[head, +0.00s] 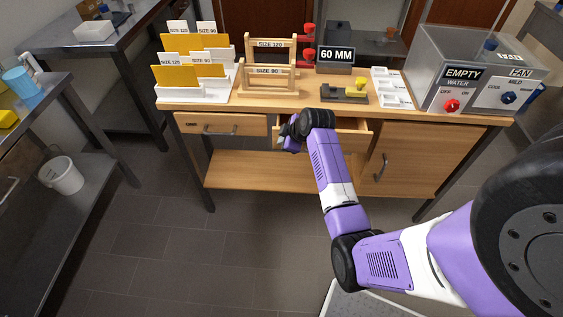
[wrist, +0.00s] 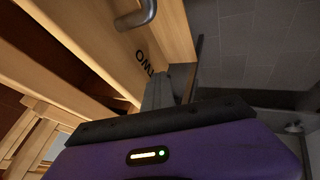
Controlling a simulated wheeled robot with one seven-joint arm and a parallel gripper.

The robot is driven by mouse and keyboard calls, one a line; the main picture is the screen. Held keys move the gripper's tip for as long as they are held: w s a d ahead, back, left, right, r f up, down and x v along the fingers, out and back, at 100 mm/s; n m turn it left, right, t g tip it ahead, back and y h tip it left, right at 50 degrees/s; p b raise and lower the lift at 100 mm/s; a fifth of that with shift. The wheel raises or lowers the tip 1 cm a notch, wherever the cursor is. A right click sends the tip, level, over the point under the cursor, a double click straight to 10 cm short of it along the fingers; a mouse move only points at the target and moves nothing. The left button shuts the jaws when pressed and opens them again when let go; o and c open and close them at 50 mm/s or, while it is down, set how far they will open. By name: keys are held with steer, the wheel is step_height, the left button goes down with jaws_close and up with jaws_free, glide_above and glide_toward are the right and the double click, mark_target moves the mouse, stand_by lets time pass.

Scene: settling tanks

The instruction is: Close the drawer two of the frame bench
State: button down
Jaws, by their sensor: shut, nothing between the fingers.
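The frame bench (head: 215,101) is wooden, with a left drawer (head: 255,125) that looks shut. Drawer two (head: 357,139) stands pulled out in the middle, partly hidden behind my arm in the head view. In the wrist view its front (wrist: 176,35) carries the label TWO and a metal bar handle (wrist: 137,17). My gripper (head: 288,136) is at the left end of this drawer's front. In the wrist view my gripper (wrist: 170,86) is shut and empty, with its fingertips close to the front beside the label. I cannot tell whether they touch it.
Wooden frames (head: 268,80), card racks (head: 190,88), a white tray (head: 390,88) and a grey tank box (head: 440,60) stand on the bench top. A door with a handle (head: 381,167) is at the right. The floor (head: 180,250) in front is mostly clear.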

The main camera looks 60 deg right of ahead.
steer(key=d, duration=0.1)
steer(key=w+d+b, duration=0.1)
steer(key=d, duration=0.1)
steer(key=w+d+b, duration=0.1)
steer(key=d, duration=0.1)
steer(key=shift+d+f, duration=0.1)
steer(key=shift+w+d+r, duration=0.2)
steer(key=shift+w+d, duration=0.05)
steer(key=shift+d, duration=0.3)
